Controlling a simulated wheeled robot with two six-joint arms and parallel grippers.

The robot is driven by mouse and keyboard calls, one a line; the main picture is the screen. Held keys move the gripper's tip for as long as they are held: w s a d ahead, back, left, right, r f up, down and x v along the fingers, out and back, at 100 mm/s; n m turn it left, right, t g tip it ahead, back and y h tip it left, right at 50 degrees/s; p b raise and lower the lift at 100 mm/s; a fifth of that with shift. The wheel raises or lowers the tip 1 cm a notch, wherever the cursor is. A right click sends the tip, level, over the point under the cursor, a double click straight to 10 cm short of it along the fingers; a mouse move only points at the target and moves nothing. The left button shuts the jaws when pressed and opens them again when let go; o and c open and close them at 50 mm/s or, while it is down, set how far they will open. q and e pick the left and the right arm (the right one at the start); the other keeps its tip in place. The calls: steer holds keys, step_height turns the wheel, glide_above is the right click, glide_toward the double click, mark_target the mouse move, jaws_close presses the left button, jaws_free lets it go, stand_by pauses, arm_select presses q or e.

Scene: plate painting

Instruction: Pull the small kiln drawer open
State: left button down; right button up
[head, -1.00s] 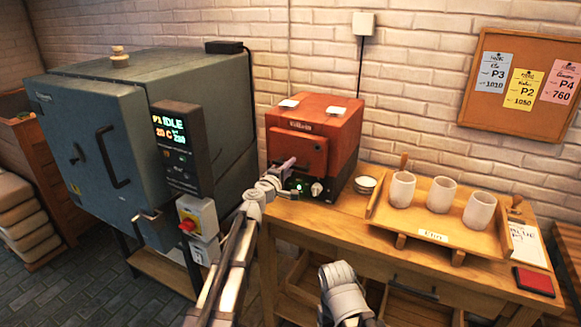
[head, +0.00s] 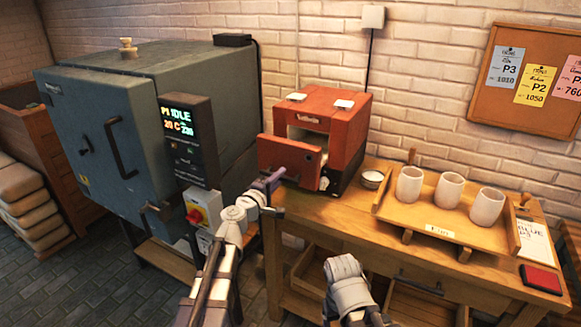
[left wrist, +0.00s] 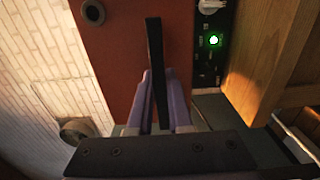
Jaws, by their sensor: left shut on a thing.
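The small red kiln (head: 345,115) stands on the wooden bench. Its drawer front (head: 297,158) stands out forward of the body, and a pale opening (head: 306,132) shows above and behind it. My left gripper (head: 274,181) is at the lower left of this front. In the left wrist view, its purple fingers close on the dark bar handle (left wrist: 155,55) on the red panel (left wrist: 110,55). A green light (left wrist: 213,40) glows on the control strip beside it. My right arm shows at the bottom of the head view, but its gripper cannot be made out.
A large blue-grey kiln (head: 95,125) with an IDLE display stands at the left, close to my left arm. A wooden tray (head: 425,215) with white cups, a small bowl (head: 373,179) and a red pad (head: 541,279) are on the bench (head: 330,223).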

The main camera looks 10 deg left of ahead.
arm_select(q)
steer(key=shift+s+a, duration=0.25)
steer(key=shift+s, duration=0.35)
steer(key=c, duration=0.8)
jaws_free()
steer(key=shift+c, duration=0.2)
steer(key=v, duration=0.7)
steer(key=shift+s, duration=0.3)
steer(key=shift+a, duration=0.1)
